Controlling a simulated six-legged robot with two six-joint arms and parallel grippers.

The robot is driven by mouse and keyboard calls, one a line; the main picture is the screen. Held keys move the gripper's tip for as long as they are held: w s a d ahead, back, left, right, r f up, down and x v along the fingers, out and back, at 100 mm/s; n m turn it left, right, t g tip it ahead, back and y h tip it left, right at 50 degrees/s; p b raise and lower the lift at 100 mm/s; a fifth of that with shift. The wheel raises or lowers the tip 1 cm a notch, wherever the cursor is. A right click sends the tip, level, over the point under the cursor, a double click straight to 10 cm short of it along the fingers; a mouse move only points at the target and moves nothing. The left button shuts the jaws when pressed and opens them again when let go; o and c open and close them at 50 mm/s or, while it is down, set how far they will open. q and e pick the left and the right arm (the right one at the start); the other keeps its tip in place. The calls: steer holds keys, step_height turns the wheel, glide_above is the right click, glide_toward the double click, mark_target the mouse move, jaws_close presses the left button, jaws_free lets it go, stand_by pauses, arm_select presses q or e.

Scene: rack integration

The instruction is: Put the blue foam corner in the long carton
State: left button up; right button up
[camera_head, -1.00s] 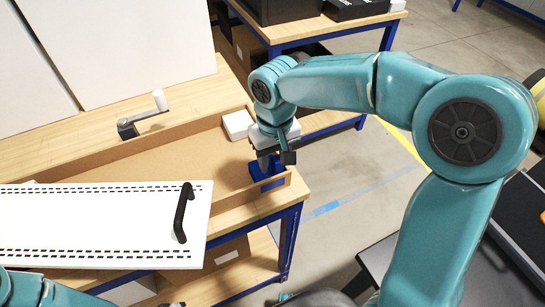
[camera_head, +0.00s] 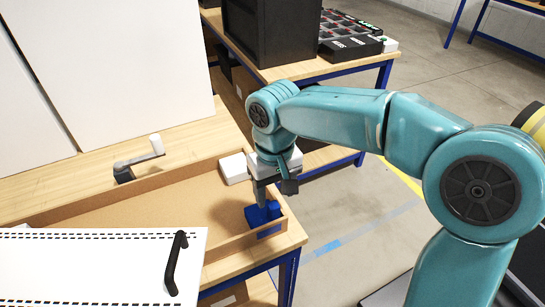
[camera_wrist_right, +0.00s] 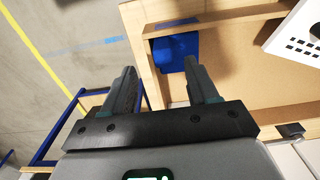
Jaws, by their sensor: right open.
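The blue foam corner (camera_head: 262,214) lies inside the long carton (camera_head: 190,207), in its near right corner. In the right wrist view the blue foam corner (camera_wrist_right: 177,52) sits against the carton walls. My right gripper (camera_head: 264,196) is just above it, with a finger partly hiding it in the head view. In the wrist view the right gripper (camera_wrist_right: 160,68) has its fingers apart with nothing between them; the blue piece is beyond the tips. My left gripper is not in view.
A white block (camera_head: 234,168) sits in the carton's far right corner. A white panel with a black handle (camera_head: 175,263) covers the carton's near left part. A crank (camera_head: 138,160) stands behind the carton. A black box (camera_head: 268,32) is on the table behind.

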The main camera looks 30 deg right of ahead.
step_height(320, 180, up, 12)
steer(key=a+p, duration=0.1)
steer(key=shift+s, duration=0.2)
stand_by(0.3)
